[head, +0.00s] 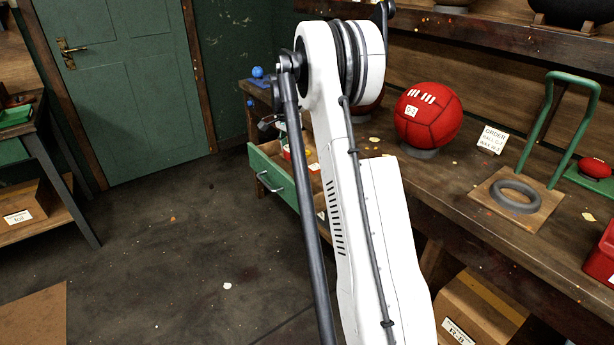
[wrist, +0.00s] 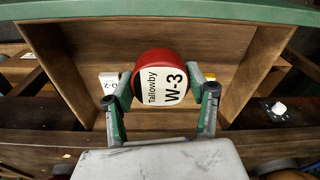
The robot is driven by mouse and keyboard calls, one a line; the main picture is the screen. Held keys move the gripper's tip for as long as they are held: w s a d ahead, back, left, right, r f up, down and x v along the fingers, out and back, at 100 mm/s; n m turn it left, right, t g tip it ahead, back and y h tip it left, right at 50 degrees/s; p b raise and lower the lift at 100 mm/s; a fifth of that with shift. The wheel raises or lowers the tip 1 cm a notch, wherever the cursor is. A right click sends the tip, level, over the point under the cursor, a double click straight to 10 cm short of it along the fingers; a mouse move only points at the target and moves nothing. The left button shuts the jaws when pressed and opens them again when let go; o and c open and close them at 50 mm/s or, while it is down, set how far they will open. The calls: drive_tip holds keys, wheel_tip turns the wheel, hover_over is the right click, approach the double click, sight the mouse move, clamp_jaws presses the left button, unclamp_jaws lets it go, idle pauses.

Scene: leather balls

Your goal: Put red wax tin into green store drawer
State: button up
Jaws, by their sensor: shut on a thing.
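Beyond the tin is the brown wooden inside of the open drawer, whose green front edge (wrist: 160,14) runs across the top. In the head view the green drawer (head: 268,186) is pulled out below the workbench. My arm hides part of the drawer and most of the gripper there. I cannot tell how high the tin is above the drawer floor.
A white tag (wrist: 108,78) shows at the left inside the wrist view.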

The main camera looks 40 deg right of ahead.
wheel_tip(320, 180, down, 10)
drive_tip(key=shift+r+b, duration=0.15)
drive_tip(key=shift+b, duration=0.6)
drive_tip(key=o, duration=1.2)
